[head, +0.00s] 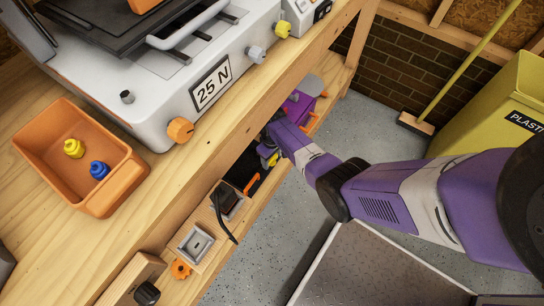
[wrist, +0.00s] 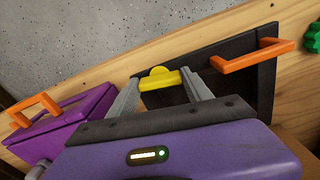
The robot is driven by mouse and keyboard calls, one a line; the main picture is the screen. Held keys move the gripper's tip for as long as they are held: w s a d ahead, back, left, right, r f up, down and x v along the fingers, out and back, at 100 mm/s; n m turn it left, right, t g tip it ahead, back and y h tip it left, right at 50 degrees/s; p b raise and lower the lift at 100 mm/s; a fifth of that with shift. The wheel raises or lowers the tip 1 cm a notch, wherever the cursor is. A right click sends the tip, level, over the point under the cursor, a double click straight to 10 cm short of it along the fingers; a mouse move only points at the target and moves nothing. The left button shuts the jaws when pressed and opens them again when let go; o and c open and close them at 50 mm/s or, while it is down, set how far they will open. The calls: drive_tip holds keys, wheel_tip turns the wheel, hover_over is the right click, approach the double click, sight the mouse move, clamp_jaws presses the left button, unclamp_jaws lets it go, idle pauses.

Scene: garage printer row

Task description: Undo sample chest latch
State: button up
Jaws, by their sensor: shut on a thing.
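A black chest (wrist: 262,80) with an orange handle (wrist: 250,55) fills the right of the wrist view. In the head view, the dark chest (head: 243,168) sits on the low shelf under the bench, partly hidden by my arm. A yellow latch (wrist: 155,82) with a rounded tab is at the chest's edge. My gripper (wrist: 161,77) has its two grey fingers on either side of the latch, shut on it. In the head view my gripper (head: 268,156) is small and reaches under the bench; its fingertips are hard to make out there.
A purple chest (wrist: 62,128) with an orange handle stands beside, also seen in the head view (head: 297,107). The bench top (head: 205,155) overhangs my arm. A green knob (wrist: 313,38) is at the wrist view's right edge.

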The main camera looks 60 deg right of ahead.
sight(272, 159)
drive_tip(key=shift+n, duration=0.8)
drive_tip(key=o, duration=1.4)
drive_tip(key=shift+c, duration=0.2)
wheel_tip(272, 159, up, 8)
drive_tip(key=p, duration=0.3)
drive_tip(key=shift+p, duration=0.35)
drive_tip(key=shift+a+f, duration=0.15)
